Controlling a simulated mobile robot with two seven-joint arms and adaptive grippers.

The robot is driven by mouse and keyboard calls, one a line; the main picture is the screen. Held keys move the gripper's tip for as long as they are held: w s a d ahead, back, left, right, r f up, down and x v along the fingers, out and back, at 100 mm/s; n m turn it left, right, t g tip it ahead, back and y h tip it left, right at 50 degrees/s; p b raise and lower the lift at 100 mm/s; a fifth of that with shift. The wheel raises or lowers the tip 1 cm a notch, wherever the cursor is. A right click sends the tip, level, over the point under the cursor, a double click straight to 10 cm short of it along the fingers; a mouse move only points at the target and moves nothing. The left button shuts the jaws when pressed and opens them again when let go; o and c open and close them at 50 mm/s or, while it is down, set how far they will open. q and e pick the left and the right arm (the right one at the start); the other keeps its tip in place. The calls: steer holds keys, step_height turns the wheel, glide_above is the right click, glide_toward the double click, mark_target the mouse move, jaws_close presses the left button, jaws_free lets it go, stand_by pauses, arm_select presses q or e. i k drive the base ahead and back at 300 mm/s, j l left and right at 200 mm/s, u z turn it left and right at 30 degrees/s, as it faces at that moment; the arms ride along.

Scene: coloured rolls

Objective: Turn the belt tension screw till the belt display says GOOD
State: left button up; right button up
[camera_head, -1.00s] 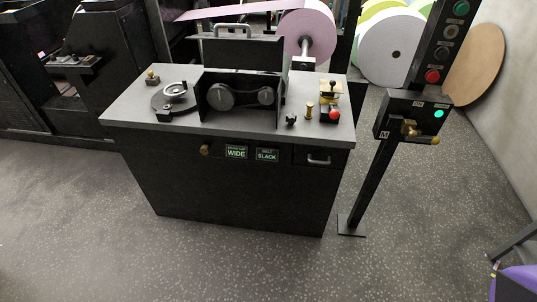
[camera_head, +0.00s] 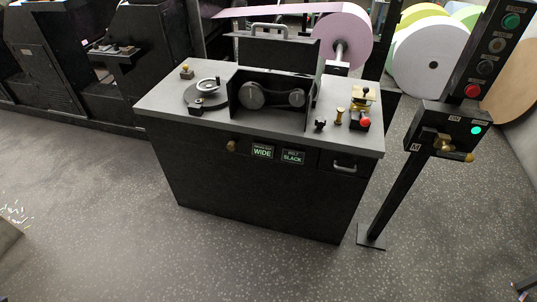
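The belt display (camera_head: 293,157) on the front of the dark cabinet (camera_head: 265,195) reads BELT SLACK. Beside it on the left, another display (camera_head: 262,151) reads WIDE. The belt (camera_head: 272,98) runs around two dark pulleys inside an open-fronted housing on the grey top. A brass knob (camera_head: 231,146) sits on the cabinet front, left of the displays. A small black knob (camera_head: 320,124) stands on the top, right of the housing. I cannot tell for sure which one is the belt tension screw. Neither of my grippers is clearly in view.
A handwheel (camera_head: 207,86) stands at the top's left. A brass post (camera_head: 339,116) and a red button (camera_head: 365,122) are at its right. A control post (camera_head: 450,125) with a green light stands right of the cabinet. The floor (camera_head: 200,250) in front is clear.

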mark_target(320, 123)
steer(key=i+l, duration=0.15)
steer(key=l, duration=0.2)
steer(key=i+l, duration=0.1)
steer(key=l, duration=0.25)
steer(key=i+l+u, duration=0.1)
steer(key=l, duration=0.3)
steer(key=i+l, duration=0.15)
steer(key=l, duration=0.2)
steer(key=i+l, duration=0.1)
steer(key=l, duration=0.25)
steer(key=i+l+u, duration=0.1)
steer(key=l, duration=0.3)
